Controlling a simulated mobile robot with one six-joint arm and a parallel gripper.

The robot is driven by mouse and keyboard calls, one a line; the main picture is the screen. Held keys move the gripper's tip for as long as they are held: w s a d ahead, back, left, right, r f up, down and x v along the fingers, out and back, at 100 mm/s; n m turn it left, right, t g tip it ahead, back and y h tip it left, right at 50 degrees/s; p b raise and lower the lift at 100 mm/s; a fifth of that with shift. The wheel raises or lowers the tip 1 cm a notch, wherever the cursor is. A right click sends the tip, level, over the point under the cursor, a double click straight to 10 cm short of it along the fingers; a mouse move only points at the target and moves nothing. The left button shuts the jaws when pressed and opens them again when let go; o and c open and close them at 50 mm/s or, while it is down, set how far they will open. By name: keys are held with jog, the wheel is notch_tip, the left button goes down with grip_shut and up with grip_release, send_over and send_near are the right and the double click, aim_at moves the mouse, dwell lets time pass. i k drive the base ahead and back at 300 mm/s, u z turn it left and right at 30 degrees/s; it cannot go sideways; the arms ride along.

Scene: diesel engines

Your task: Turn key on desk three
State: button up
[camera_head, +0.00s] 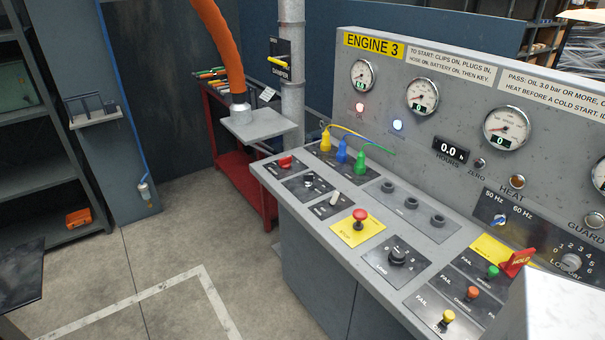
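The desk marked ENGINE 3 (388,47) has a sloped grey top with a gauge panel behind it. A small dark round switch (313,183) with a pale part sits on a black plate near the desk's left end; it may be the key switch, but its label is too small to read. A red handle (286,162) is behind it and a pale lever (334,198) in front. A red mushroom button (360,217) stands on a yellow plate. Yellow (325,142), blue (341,151) and green (360,162) plugs stand at the back. My gripper is not in view.
A red HOLD tag (517,262) stands by the right-hand controls. An orange hose (220,45) ends at a grey shelf left of the desk, above a red cart (238,175). A pale block covers the bottom right corner. The floor left of the desk is clear.

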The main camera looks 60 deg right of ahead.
aim_at(308, 179)
jog(key=u, duration=0.05)
jog(key=i, duration=1)
jog(key=u, duration=0.05)
